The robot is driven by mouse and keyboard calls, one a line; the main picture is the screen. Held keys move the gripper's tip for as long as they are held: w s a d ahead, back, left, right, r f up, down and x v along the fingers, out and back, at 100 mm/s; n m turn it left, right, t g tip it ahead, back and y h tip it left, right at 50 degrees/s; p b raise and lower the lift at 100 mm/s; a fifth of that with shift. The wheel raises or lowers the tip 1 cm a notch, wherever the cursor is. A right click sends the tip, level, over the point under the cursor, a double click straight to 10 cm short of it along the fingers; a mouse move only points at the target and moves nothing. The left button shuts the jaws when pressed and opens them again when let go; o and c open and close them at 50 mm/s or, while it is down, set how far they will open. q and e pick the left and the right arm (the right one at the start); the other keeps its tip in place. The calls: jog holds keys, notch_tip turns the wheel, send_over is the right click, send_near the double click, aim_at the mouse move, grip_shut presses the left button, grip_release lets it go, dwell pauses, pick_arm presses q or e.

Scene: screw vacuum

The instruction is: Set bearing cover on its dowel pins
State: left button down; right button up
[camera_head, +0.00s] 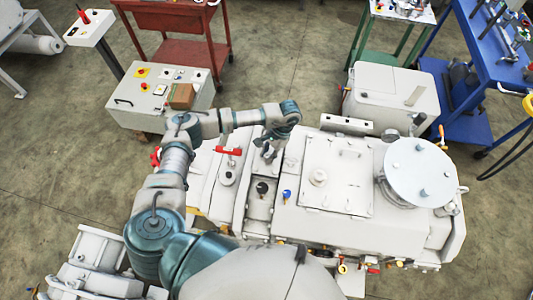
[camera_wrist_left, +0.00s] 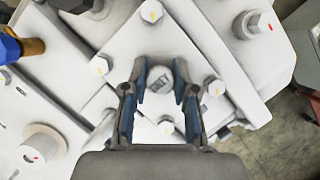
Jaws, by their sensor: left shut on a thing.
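My left gripper (camera_head: 268,152) reaches down over the left part of the white vacuum machine (camera_head: 415,232) in the head view. No dowel pins can be made out. My right gripper is not in view.
A round white flange (camera_head: 420,170) stands on the machine's right part. A red-handled valve (camera_head: 229,151) is just left of my gripper. A control box (camera_head: 150,100), a red cart (camera_head: 175,22) and a blue rack (camera_head: 465,105) stand around. Floor between them is clear.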

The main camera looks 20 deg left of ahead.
pick_arm(q)
jog(key=shift+d+r, duration=0.1)
jog(key=shift+d, duration=0.25)
jog(key=shift+a+b, duration=0.4)
jog(key=shift+a, duration=0.15)
jog(key=shift+d, duration=0.3)
jog(key=shift+b, duration=0.35)
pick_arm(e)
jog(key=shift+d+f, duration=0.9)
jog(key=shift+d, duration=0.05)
